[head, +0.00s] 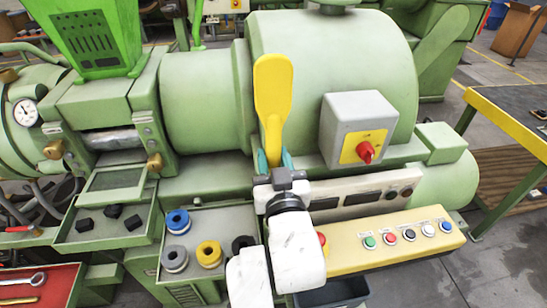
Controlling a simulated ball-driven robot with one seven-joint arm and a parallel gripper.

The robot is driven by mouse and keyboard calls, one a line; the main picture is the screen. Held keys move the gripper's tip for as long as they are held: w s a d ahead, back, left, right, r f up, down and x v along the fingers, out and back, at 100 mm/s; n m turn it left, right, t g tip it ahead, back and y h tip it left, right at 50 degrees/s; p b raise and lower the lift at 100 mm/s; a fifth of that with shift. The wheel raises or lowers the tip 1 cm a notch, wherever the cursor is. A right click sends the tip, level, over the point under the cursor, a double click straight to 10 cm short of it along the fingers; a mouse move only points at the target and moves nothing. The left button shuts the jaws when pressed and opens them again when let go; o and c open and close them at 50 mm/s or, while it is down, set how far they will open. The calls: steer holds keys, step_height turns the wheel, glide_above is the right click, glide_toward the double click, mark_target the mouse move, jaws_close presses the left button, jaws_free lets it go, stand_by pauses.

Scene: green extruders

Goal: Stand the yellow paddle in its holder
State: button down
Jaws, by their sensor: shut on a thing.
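The yellow paddle (272,95) stands nearly upright in the head view, with its broad rounded end up and its narrow end down. My gripper (273,160) is shut on its lower, narrow part with two teal fingers. The paddle is in front of the green machine; the picture does not show whether it touches it. On a grey tray (220,222) below and left of my gripper stand several round, ring-topped holders. One is yellow (209,254), apart from the paddle. The paddle's lowest end is hidden by my gripper.
A blue holder (178,222), a grey one (175,259) and a black one (243,245), partly hidden by my arm, surround the yellow one. A tray with black pieces (112,212) lies left. A control box with a red knob (360,130) and a button panel (400,238) are right.

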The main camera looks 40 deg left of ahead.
step_height(320, 180, down, 9)
steer(key=b, duration=0.6)
steer(key=shift+r+b, duration=0.2)
steer(key=shift+b, duration=0.2)
stand_by(0.4)
steer(key=c, duration=0.6)
jaws_free()
steer(key=shift+c, duration=0.2)
steer(key=shift+f, duration=0.1)
steer(key=b+v, duration=0.1)
steer(key=v, duration=0.9)
steer(key=shift+s+d, duration=0.2)
steer(key=shift+d, duration=0.15)
